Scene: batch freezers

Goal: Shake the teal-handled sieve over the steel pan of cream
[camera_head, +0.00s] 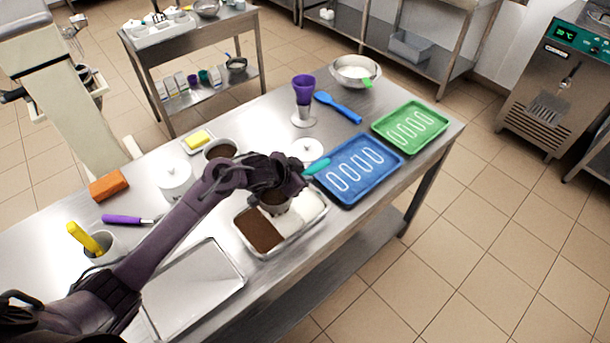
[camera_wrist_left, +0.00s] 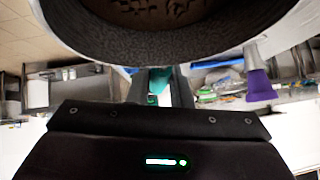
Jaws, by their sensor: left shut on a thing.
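My left gripper (camera_head: 293,176) is shut on the teal handle (camera_head: 316,167) of the sieve. The sieve's bowl (camera_head: 275,205) is over the steel pan (camera_head: 262,257), partly hidden by my gripper. In the pan, the left part is covered in brown powder (camera_head: 260,230) and the right part shows white cream (camera_head: 304,211). In the left wrist view, the sieve's bowl (camera_wrist_left: 160,45) fills the top, with dark brown powder on its inside, and the teal handle (camera_wrist_left: 159,86) shows between my fingers. My right gripper is not in view.
A blue tray (camera_head: 350,193) and a green tray (camera_head: 410,142) lie right of the pan. An empty metal tray (camera_head: 196,285) lies at the left front. Behind my arm stand a brown-filled bowl (camera_head: 220,150) and a white lidded pot (camera_head: 174,178).

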